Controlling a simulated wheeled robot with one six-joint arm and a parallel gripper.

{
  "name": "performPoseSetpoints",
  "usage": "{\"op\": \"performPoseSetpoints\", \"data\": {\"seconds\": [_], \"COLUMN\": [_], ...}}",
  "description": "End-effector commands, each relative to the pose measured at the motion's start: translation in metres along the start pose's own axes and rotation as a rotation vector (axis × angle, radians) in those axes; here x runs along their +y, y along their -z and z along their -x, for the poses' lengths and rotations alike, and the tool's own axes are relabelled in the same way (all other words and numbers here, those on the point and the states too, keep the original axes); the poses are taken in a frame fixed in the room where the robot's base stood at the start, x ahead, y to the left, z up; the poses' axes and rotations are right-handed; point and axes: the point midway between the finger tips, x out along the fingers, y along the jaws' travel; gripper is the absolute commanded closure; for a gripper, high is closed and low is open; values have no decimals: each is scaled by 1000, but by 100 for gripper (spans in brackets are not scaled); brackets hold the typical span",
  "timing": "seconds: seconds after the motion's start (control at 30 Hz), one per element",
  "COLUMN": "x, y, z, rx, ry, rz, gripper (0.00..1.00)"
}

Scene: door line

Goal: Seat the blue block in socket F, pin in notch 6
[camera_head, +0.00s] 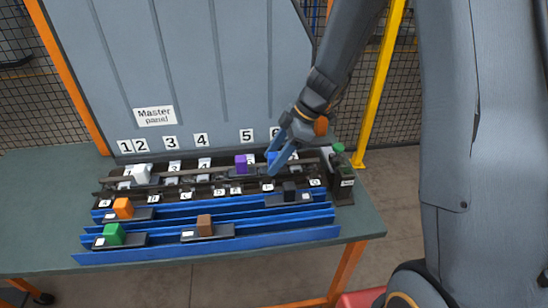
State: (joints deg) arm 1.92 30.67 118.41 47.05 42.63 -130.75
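The blue block (272,156) shows as a small bright blue patch at the right part of the rail, below the number 6 sign (275,132). My gripper (279,154) reaches down from the upper right, and one finger covers part of the block. I cannot tell whether the fingers touch it or are closed around it. The block's pin, its notch and socket F are hidden or too small to make out. Small letter labels run along the front of the rail (208,178).
A purple block (241,164) and a white block (141,174) sit on the rail. Orange (123,208), green (114,234), brown (205,225) and black (289,191) blocks stand on carriers in the blue racks (270,236) in front.

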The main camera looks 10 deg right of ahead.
Motion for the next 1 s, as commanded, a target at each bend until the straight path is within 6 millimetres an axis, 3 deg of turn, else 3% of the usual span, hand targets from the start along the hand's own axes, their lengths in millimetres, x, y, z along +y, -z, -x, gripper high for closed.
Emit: {"op": "performPoseSetpoints", "data": {"seconds": [0.27,0.7,1.0], "x": [1,1,0], "y": [0,0,0], "z": [7,69,78], "rx": [0,0,0], "ry": [-2,-3,0], "rz": [1,1,0], "gripper": [53,53,53]}}
